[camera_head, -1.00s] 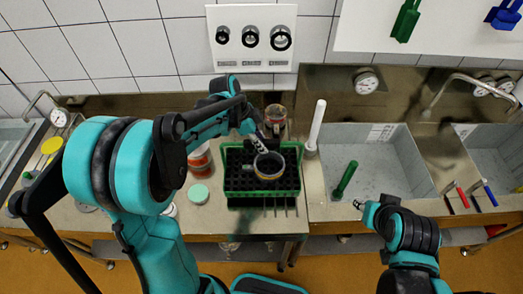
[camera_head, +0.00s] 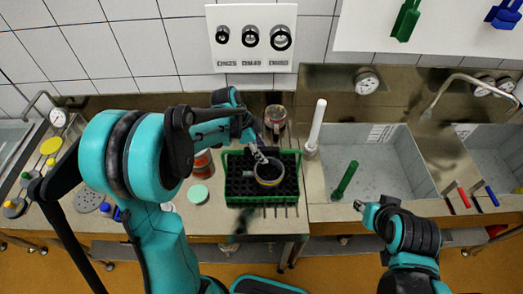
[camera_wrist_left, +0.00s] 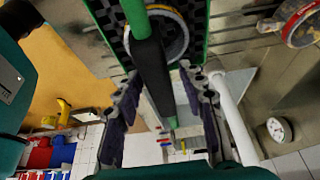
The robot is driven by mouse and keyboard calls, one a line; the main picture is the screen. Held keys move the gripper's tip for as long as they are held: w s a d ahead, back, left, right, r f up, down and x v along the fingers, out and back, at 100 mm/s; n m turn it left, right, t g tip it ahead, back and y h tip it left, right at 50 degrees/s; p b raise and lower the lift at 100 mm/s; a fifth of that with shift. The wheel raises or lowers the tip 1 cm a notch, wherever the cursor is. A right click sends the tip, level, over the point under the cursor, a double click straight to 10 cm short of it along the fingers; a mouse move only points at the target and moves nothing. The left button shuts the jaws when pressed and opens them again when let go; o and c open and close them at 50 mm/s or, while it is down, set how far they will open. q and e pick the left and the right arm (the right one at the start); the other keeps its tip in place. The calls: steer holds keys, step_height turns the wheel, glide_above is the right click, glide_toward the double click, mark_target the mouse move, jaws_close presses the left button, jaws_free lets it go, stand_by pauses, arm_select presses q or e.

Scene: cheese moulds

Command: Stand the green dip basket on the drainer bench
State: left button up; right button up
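The green dip basket (camera_head: 226,190) is a dark grid crate with a green rim, in the middle of the head view over the drainer bench (camera_head: 225,222). A round pot or mould (camera_head: 269,172) with a pale rim sits inside it. My left gripper (camera_head: 262,158) is over the basket. Whether the basket's underside touches the bench is hidden. My right gripper (camera_head: 362,207) is low at the right, too small to judge.
A red-and-white tub (camera_head: 203,163) and a pale green lid (camera_head: 198,194) are left of the basket. A jar (camera_head: 275,117) is behind it. A white upright rod (camera_head: 316,128) and the sink (camera_head: 390,175) holding a green brush (camera_head: 346,180) are to the right.

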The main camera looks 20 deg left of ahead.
arm_select(q)
steer(key=shift+r, duration=0.1)
steer(key=shift+a+r, duration=0.1)
steer(key=shift+r, duration=0.2)
steer(key=p+v, duration=0.2)
steer(key=v, duration=0.9)
steer(key=shift+s+a+r, duration=0.1)
steer(key=shift+s+r, duration=0.05)
steer(key=s+d+n+t+y, duration=0.1)
steer(key=s+n+t+y, duration=0.3)
steer(key=s+n, duration=1)
steer(key=shift+s+d+n+t, duration=0.25)
steer(key=shift+s+n+t, duration=0.15)
steer(key=shift+s+t, duration=0.5)
steer(key=shift+w+r, duration=0.1)
steer(key=shift+w, duration=0.05)
